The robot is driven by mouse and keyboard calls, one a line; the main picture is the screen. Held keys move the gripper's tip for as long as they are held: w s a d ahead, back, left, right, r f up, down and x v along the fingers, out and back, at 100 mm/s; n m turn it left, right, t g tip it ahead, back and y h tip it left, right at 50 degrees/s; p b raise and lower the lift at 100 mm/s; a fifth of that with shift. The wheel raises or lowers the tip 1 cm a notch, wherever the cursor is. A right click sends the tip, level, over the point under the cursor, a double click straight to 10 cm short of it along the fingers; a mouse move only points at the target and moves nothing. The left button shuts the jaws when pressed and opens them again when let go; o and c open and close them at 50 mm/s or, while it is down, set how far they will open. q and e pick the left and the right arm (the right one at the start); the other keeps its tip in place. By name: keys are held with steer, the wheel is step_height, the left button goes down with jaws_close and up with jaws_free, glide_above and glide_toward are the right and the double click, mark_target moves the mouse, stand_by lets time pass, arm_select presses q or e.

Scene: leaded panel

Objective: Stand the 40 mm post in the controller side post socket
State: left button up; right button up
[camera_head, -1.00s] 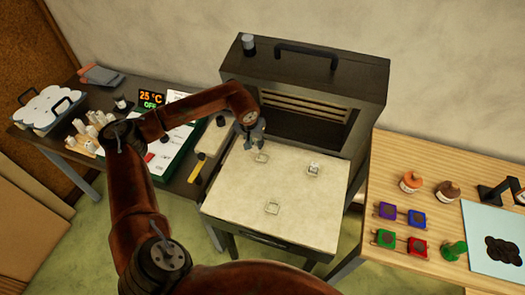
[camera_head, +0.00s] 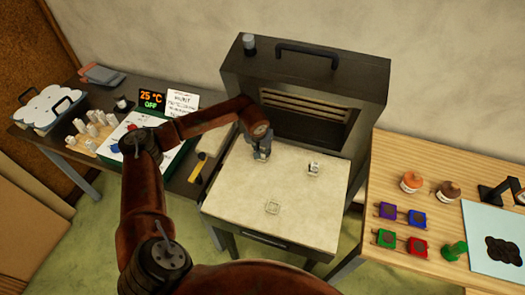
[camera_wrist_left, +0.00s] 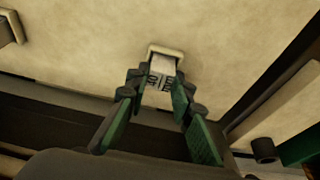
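The kiln shelf (camera_head: 240,190) is a pale slab with small square sockets on it. My left gripper (camera_head: 261,157) is over the socket nearest the controller, pointing down. In the left wrist view its fingers (camera_wrist_left: 160,88) are shut on a pale post (camera_wrist_left: 161,74) with dark markings on it. The post's far end meets the square rim of the socket (camera_wrist_left: 166,51); I cannot tell how deep it sits. In the head view the gripper hides this socket and the post. The front socket (camera_head: 272,207) looks empty. A short pale post (camera_head: 314,168) stands at the right socket. My right gripper is not in view.
The dark kiln (camera_head: 310,85) stands open behind the shelf. The controller display (camera_head: 152,98) reads 25 °C OFF, with a card (camera_head: 183,102) beside it. Several pale posts (camera_head: 90,130) stand on the left table. The wooden table (camera_head: 390,160) on the right holds jars and coloured blocks.

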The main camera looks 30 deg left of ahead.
arm_select(q)
steer(key=o, duration=0.5)
steer(key=shift+r, duration=0.15)
steer(key=v, duration=1.2)
